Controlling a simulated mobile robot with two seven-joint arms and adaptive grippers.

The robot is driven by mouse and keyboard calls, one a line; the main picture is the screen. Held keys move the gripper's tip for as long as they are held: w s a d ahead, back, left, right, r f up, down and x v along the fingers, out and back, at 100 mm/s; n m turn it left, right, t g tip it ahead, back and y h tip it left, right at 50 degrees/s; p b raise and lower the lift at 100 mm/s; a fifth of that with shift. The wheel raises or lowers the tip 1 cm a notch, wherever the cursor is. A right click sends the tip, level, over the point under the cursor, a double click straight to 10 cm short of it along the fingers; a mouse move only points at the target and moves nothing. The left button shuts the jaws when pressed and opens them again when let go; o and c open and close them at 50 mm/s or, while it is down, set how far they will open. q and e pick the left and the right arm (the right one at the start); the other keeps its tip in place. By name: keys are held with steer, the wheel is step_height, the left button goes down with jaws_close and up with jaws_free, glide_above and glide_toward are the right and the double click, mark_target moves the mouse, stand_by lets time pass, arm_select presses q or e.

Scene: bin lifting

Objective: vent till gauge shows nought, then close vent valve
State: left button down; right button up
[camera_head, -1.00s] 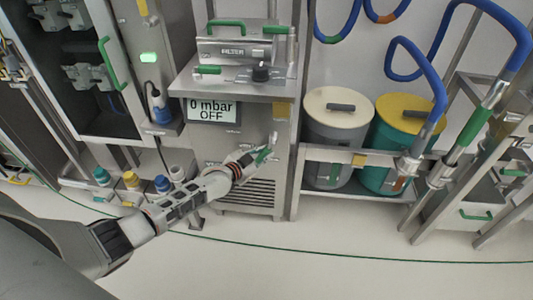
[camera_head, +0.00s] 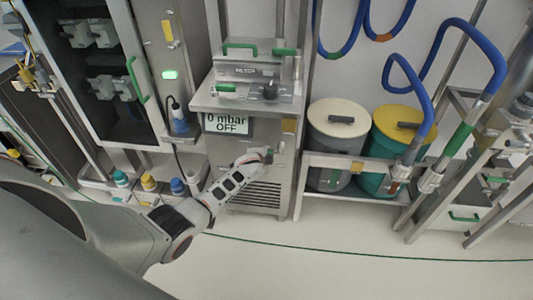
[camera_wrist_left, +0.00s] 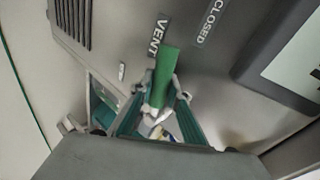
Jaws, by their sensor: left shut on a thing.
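The gauge display (camera_head: 228,124) on the grey cabinet reads "0 mbar" and "OFF". The vent valve's green handle (camera_wrist_left: 167,68) shows in the left wrist view, its visible end beside the "VENT" label (camera_wrist_left: 157,37). The "CLOSED" label (camera_wrist_left: 210,22) is further right. My left gripper (camera_head: 264,155) is at the cabinet front, below and right of the display. In the left wrist view its fingers (camera_wrist_left: 158,100) are shut on the green handle, one on each side. The handle's lower part and pivot are hidden by the gripper. My right gripper is not in view.
A grey bin (camera_head: 330,155) and a teal bin with yellow lid (camera_head: 385,170) stand on a shelf at right, near blue hoses. Several coloured bottles stand at left. Floor in front is clear.

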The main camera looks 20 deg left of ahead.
arm_select(q)
steer(key=shift+s+a+r+m+y, duration=0.1)
steer(key=shift+r+m+y, duration=0.3)
steer(key=shift+m+y, duration=0.1)
stand_by(0.3)
steer(key=c, duration=2.2)
jaws_free()
steer(key=shift+r, duration=0.1)
steer(key=shift+v, duration=6)
steer(key=shift+r, duration=0.1)
